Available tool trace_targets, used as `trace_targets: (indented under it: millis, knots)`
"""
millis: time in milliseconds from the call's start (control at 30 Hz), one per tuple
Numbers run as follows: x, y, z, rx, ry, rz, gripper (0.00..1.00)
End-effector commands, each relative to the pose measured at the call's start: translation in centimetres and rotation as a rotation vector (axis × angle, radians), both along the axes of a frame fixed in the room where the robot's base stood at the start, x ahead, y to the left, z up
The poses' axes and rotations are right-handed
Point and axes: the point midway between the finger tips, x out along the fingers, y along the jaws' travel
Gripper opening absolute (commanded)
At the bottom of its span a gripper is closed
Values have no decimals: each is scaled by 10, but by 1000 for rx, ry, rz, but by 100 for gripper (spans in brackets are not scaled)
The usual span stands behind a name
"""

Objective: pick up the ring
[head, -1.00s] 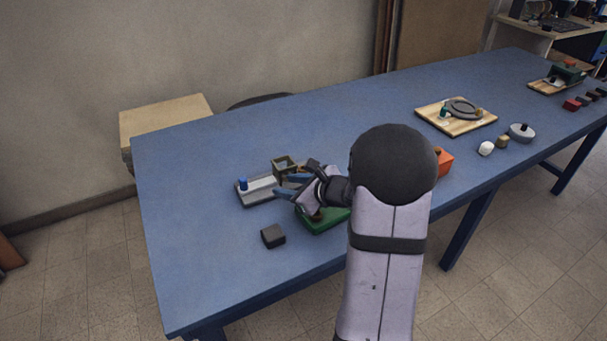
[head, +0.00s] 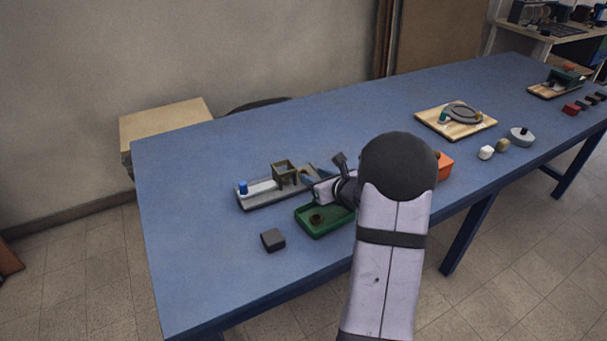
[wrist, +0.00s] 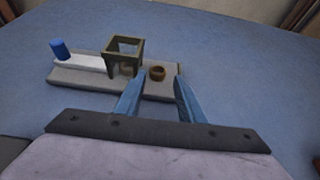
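A small brown ring (wrist: 157,73) sits on the grey board (wrist: 85,76), right of an olive open frame (wrist: 124,52), in the wrist view. My gripper (wrist: 158,79) is open and empty, its blue fingers apart. In that view the ring appears between and just beyond the fingertips, with no contact visible. In the head view my gripper (head: 309,176) is at the board's right end, where the ring is barely discernible. A dark brown round piece (head: 317,219) lies in the green tray (head: 327,231) in front of the board.
A blue peg (head: 243,187) stands at the board's left end. A dark grey block (head: 273,240) lies left of the tray. An orange block (head: 445,165) is partly behind my arm. A wooden board (head: 456,130) with a grey round piece is farther right. The left tabletop is clear.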

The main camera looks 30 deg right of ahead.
Motion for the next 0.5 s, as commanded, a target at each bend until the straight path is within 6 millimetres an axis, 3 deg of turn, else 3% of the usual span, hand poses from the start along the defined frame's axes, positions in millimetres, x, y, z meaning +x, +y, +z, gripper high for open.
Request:
trace_targets:
  millis: [300,500]
  knots:
    - [33,4,-16,0,2,3,36]
    - [41,3,-21,0,1,1,36]
